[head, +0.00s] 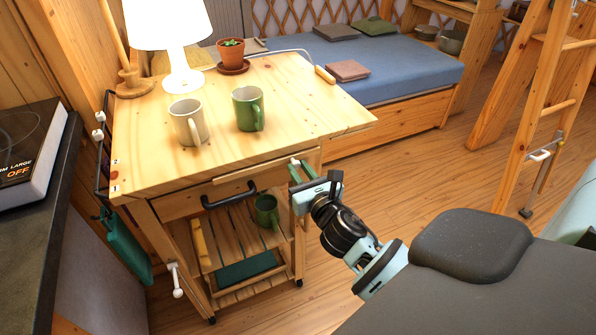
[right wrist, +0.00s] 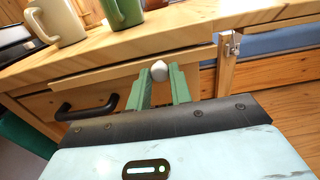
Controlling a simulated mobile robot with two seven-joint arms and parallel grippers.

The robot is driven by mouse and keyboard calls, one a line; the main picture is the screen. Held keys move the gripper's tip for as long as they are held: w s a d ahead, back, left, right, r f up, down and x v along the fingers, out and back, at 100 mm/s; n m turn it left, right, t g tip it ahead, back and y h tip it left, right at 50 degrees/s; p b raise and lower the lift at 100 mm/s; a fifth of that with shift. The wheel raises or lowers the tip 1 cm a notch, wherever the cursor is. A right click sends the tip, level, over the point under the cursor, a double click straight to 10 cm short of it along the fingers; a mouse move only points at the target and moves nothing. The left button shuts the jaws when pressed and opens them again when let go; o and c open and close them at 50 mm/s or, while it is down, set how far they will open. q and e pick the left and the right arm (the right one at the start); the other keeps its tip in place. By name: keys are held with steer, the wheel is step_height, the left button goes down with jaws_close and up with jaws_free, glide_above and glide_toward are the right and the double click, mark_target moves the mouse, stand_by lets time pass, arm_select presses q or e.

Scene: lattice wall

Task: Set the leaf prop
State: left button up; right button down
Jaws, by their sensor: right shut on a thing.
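The wooden cart's top (head: 290,110) lies level, and its right part, which looks like the leaf, juts out past the cart's frame. A light wooden strip (head: 255,166) runs below its front edge. A small white knob (head: 294,162) is at the right end of this strip; it looks like the prop's knob. My right gripper (head: 298,172) is shut on the knob, which shows between the green fingers in the right wrist view (right wrist: 159,70). The rest of the prop is hidden or hard to make out. My left gripper is not in view.
A white mug (head: 188,123), a green mug (head: 247,108), a lamp (head: 182,75) and a potted plant (head: 231,53) stand on the top. A black drawer handle (head: 230,196) sticks out in front. Another green mug (head: 266,211) stands on the shelf. Floor to the right is clear.

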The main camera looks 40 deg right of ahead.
steer(key=d, duration=0.2)
steer(key=s+d+p, duration=0.1)
steer(key=d, duration=0.2)
steer(key=shift+s+d, duration=0.15)
steer(key=shift+d, duration=0.1)
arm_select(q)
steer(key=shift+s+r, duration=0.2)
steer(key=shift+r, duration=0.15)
arm_select(e)
steer(key=s+d, duration=0.2)
steer(key=d, duration=0.7)
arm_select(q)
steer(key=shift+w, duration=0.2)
arm_select(e)
steer(key=shift+s, duration=0.1)
steer(key=c, duration=1.3)
jaws_free()
steer(key=shift+d, duration=0.1)
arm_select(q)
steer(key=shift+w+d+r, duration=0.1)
arm_select(e)
steer(key=shift+o, duration=0.2)
